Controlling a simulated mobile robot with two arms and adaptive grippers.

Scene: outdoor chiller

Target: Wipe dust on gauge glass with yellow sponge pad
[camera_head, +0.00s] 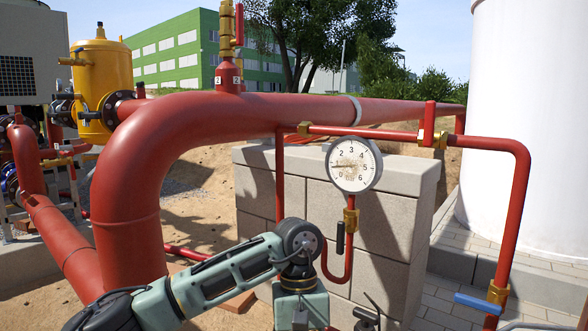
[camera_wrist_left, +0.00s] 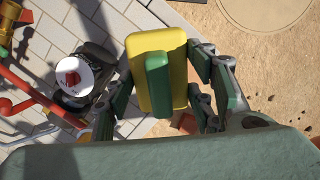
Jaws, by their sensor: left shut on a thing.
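The round gauge (camera_head: 353,165) has a white dial, and brownish dust lies over the middle of its glass. It stands on a brass fitting in front of the block wall. In the head view only my left arm shows, low and left of the gauge; the fingers and the pad are out of that view. The pad is apart from the gauge. My right gripper is in neither view.
A thick red pipe (camera_head: 200,120) bends across the left and runs behind the gauge. A thin red pipe (camera_head: 385,134) passes just above the gauge and drops at the right. A blue valve handle (camera_head: 478,303) sits low right. The block wall (camera_head: 260,185) stands behind.

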